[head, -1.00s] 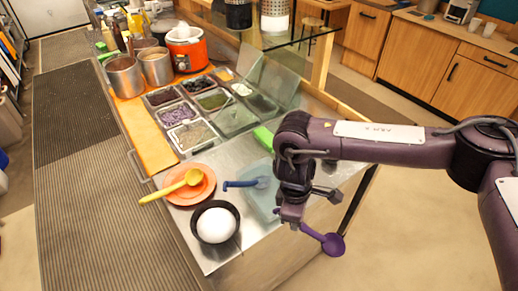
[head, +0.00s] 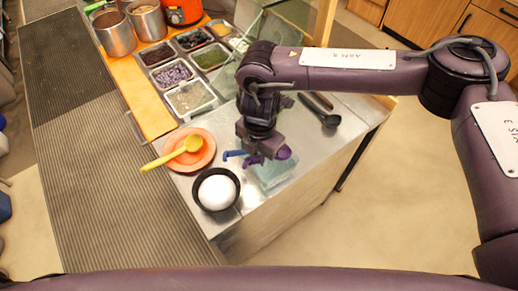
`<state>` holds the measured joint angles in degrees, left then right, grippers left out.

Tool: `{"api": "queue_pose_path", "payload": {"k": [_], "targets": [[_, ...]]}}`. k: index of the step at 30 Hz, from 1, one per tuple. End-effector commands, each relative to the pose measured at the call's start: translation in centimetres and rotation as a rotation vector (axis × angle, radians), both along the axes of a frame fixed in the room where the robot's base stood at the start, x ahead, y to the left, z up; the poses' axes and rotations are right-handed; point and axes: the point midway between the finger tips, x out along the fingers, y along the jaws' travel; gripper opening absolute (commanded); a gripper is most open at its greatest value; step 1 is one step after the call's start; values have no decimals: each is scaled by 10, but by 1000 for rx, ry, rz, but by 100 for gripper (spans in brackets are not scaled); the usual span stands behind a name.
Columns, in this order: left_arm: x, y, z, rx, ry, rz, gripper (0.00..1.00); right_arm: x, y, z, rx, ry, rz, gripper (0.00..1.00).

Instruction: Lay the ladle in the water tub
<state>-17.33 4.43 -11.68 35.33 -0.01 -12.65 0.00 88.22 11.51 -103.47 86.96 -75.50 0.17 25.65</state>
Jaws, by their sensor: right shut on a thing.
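The water tub (head: 278,176) is a pale, clear blue-green box near the counter's front right edge, partly hidden by my right arm. My right gripper (head: 258,154) points down over the tub's left back part. It is shut on the purple ladle (head: 284,152), whose round bowl shows just right of the fingers, over the tub. The grip hides most of its handle, and I cannot tell whether it touches the tub. A blue handle (head: 234,155) sticks out to the left of the gripper. My left gripper is out of view.
A black bowl (head: 232,203) with a white ball stands left of the tub. An orange plate (head: 204,158) holds a yellow spoon (head: 170,157). A dark ladle (head: 327,119) lies on the metal counter behind. Several topping trays (head: 188,98) stand farther back.

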Motion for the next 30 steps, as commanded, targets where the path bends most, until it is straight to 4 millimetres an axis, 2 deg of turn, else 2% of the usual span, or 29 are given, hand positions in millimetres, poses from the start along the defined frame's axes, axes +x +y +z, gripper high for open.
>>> {"api": "queue_pose_path", "payload": {"k": [1, 15, 20, 28, 29, 30], "targets": [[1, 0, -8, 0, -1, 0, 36, 0, 0, -11, -1, 1, -1, 0], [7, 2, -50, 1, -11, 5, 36, 0, 0, -70, 1, 1, -2, 0], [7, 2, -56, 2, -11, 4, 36, 0, 0, -76, 1, -1, -2, 0], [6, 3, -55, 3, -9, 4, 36, 0, 0, -76, 1, -1, -2, 0], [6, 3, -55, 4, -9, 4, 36, 0, 0, -76, 1, -1, -2, 24], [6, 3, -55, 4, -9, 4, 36, 0, 0, -76, 1, -1, -2, 29]]}}
